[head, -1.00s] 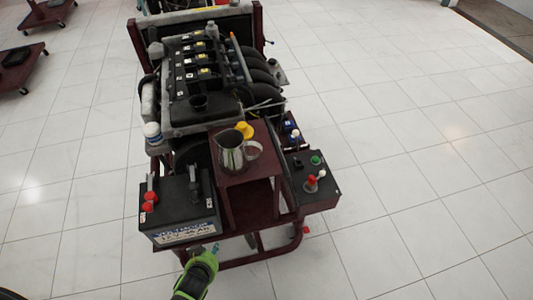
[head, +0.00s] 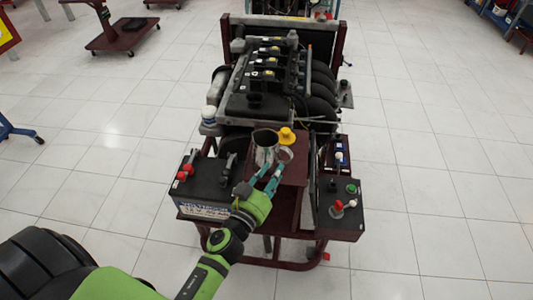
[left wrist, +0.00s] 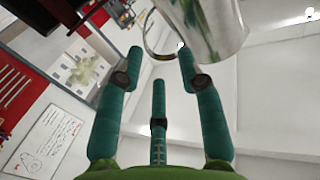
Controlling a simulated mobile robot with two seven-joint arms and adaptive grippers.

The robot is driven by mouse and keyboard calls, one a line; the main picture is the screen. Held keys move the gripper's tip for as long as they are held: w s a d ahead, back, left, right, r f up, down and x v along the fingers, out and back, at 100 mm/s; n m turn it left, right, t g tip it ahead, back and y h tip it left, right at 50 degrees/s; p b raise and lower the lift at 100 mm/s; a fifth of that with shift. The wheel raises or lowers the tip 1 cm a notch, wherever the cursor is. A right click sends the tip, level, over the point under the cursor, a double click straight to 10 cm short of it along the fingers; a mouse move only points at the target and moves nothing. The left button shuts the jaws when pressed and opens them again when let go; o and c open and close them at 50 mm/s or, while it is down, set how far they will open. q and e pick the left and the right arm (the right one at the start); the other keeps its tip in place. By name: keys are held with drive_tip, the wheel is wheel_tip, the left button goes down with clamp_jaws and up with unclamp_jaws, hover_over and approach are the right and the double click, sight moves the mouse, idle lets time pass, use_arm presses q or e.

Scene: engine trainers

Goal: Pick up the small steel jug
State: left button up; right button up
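The small steel jug (head: 265,141) stands upright on the dark red stand of the engine trainer, its near side partly hidden by my gripper. My left gripper (head: 268,175) reaches in from the front, its green-blue fingers at the near side of the jug. In the left wrist view the jug's shiny body (left wrist: 212,28) fills the top right, with its curved handle (left wrist: 150,40) at the fingertips. The left gripper (left wrist: 162,62) is open, its fingers apart; I cannot tell whether they touch the handle. My right gripper is not in view.
A yellow cap (head: 287,136) is just right of the jug. A battery (head: 205,180) with red terminals is left of the stand, and a black control box (head: 341,208) is right. The engine (head: 270,75) rises behind.

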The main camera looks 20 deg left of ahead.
use_arm(q)
drive_tip(key=shift+w+d+r+m+h, duration=0.15)
drive_tip(key=shift+w+d+m+h, duration=0.25)
drive_tip(key=shift+w+d, duration=0.6)
drive_tip(key=w, duration=0.3)
drive_tip(key=w+d+p, duration=0.1)
drive_tip(key=w, duration=0.1)
drive_tip(key=shift+w, duration=0.1)
drive_tip(key=shift+a, duration=0.1)
clamp_jaws()
drive_tip(key=shift+r, duration=0.1)
